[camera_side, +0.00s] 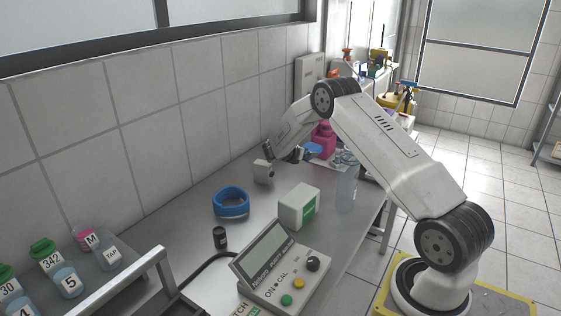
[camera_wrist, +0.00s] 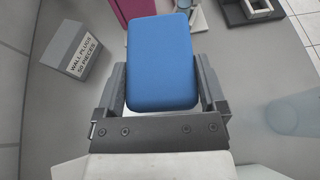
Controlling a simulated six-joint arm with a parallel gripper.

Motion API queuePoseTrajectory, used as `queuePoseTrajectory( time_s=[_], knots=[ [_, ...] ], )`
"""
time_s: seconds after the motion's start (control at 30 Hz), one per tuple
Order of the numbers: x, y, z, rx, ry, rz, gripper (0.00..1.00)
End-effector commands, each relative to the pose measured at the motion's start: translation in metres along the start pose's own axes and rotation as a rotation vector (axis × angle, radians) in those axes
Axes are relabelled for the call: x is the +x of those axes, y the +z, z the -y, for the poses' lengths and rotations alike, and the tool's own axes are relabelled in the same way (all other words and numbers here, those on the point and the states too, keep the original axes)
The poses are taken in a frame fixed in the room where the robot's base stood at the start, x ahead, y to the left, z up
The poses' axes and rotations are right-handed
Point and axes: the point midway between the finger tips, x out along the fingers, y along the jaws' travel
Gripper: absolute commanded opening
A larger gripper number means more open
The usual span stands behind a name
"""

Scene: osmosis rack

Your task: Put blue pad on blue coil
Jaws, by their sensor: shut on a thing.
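The blue pad (camera_wrist: 160,58) is a rounded rectangular block between the two fingers of my gripper (camera_wrist: 162,86) in the wrist view. My gripper is shut on it, and the pad sticks out past the fingertips. In the side view my gripper (camera_side: 297,153) is over the far part of the bench, with the blue pad (camera_side: 314,149) at its right. The blue coil (camera_side: 231,211) is a ring lying flat on the bench, nearer the side camera and left of my gripper. Nothing lies on the coil. The coil is not in the wrist view.
A small grey wall plugs box (camera_wrist: 72,49) stands close to my gripper. A magenta bottle (camera_side: 323,140) is behind it. A clear bottle (camera_side: 347,190), a white-green box (camera_side: 299,206), a black cap-like pot (camera_side: 220,238) and a meter (camera_side: 283,270) stand around the coil's right side.

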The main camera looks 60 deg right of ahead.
Motion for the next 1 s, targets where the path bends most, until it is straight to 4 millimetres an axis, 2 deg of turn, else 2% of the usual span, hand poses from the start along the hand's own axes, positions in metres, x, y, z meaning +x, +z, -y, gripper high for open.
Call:
queuePoseTrajectory(
  time_s=[0.17, 0.37, 0.47, 0.67, 0.87, 1.0],
  knots=[
    [-0.004, 0.0, -0.001, -0.002, 0.006, 0.0, 0.35],
    [-0.03, -0.002, -0.006, -0.016, 0.04, 0.0, 0.35],
    [-0.055, -0.005, -0.009, -0.029, 0.072, 0.0, 0.35],
    [-0.119, -0.011, -0.009, -0.065, 0.159, -0.001, 0.35],
    [-0.187, -0.02, 0.002, -0.106, 0.256, -0.002, 0.35],
    [-0.231, -0.025, 0.017, -0.133, 0.324, -0.002, 0.35]
  ],
)
